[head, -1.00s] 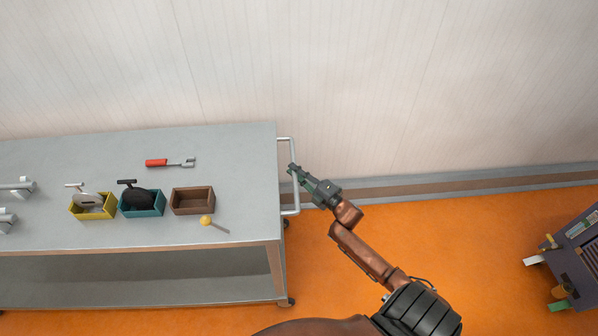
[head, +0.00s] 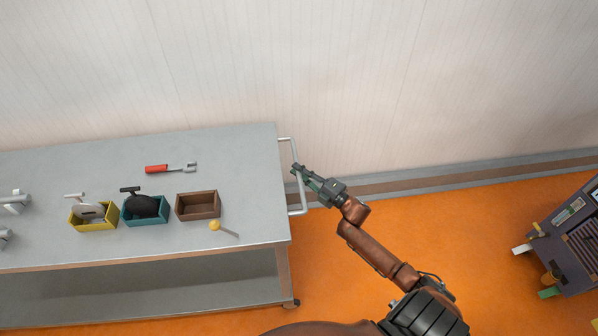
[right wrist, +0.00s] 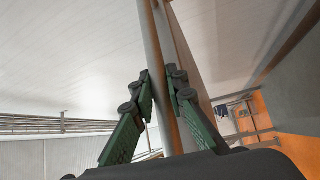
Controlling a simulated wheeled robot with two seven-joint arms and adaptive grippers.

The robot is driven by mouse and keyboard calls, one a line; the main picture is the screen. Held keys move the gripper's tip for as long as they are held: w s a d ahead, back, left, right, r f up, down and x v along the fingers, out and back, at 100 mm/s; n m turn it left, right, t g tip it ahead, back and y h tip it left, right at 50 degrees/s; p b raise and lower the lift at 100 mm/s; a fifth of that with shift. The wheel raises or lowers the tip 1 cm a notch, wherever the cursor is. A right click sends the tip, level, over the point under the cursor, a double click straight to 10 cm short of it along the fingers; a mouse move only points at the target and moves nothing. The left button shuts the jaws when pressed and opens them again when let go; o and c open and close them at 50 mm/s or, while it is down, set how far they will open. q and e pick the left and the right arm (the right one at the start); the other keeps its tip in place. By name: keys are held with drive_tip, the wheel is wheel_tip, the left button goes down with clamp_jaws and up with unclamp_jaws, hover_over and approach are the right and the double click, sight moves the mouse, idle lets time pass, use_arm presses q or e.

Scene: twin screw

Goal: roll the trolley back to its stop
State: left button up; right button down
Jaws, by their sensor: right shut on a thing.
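The trolley (head: 240,165) is a grey-topped table with a lower shelf and castors, standing along the wall on the left of the head view. Its pale bar handle (head: 302,205) sticks out from its right end. My right gripper (head: 296,170) is shut on this handle, at about the middle of the bar. In the right wrist view, the handle bar (right wrist: 155,60) runs between the two green-padded fingers (right wrist: 162,95). My left gripper is out of view. No stop can be made out in these frames.
On the trolley top are a yellow bin (head: 95,220), a teal bin (head: 146,214), a brown bin (head: 198,205), a red-handled tool (head: 157,169) and a yellow-knobbed stick (head: 215,226). A dark unit (head: 570,240) stands at far right. Orange floor (head: 450,220) between is clear.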

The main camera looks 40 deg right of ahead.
drive_tip(key=c, duration=2)
unclamp_jaws()
drive_tip(key=shift+s+d+f, duration=0.1)
drive_tip(key=shift+d, duration=0.2)
drive_tip(key=shift+o, duration=0.5)
drive_tip(key=shift+a, duration=0.15)
drive_tip(key=v, duration=1.2)
